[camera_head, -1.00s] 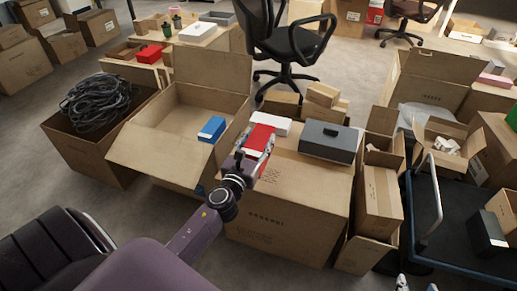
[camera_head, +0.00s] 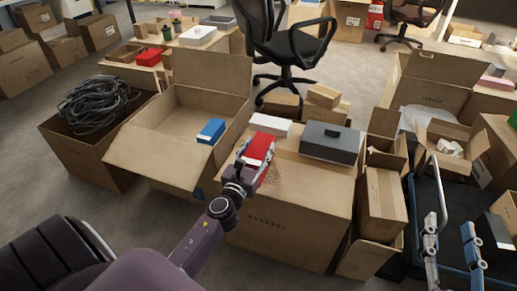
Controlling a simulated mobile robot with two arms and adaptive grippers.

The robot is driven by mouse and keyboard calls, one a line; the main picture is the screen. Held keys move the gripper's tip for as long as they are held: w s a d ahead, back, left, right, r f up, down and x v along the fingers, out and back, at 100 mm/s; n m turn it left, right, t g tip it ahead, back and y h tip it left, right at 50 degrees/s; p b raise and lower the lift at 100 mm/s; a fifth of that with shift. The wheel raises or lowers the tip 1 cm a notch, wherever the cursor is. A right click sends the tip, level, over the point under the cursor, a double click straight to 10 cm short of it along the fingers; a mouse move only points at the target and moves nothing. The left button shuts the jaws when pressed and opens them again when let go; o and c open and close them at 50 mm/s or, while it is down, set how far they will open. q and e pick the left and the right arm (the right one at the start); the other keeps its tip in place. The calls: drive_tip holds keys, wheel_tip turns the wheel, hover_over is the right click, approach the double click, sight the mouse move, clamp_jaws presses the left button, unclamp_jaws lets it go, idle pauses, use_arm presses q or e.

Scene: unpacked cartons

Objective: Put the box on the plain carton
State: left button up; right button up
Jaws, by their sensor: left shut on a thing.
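My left gripper (camera_head: 253,160) is shut on a red box (camera_head: 260,147), over the left part of a large closed carton (camera_head: 290,225). I cannot tell whether the red box touches the carton top. The carton is brown with small dark print on its front and top. A white box (camera_head: 270,124) and a dark grey box (camera_head: 330,142) rest on its back part. My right gripper (camera_head: 452,222) is at the lower right, its two fingers apart and nothing between them, in front of a dark cart.
An open carton (camera_head: 140,150) with a blue box (camera_head: 211,130) stands left of the closed carton. A carton of black cable (camera_head: 97,103) is further left. Tall narrow cartons (camera_head: 382,195) and the dark cart (camera_head: 408,262) crowd the right. An office chair (camera_head: 290,45) stands behind.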

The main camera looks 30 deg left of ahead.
use_arm(q)
drive_tip(key=shift+r, duration=0.1)
use_arm(e)
drive_tip(key=shift+r, duration=0.25)
use_arm(q)
drive_tip(key=o, duration=1.6)
drive_tip(key=shift+c, duration=0.2)
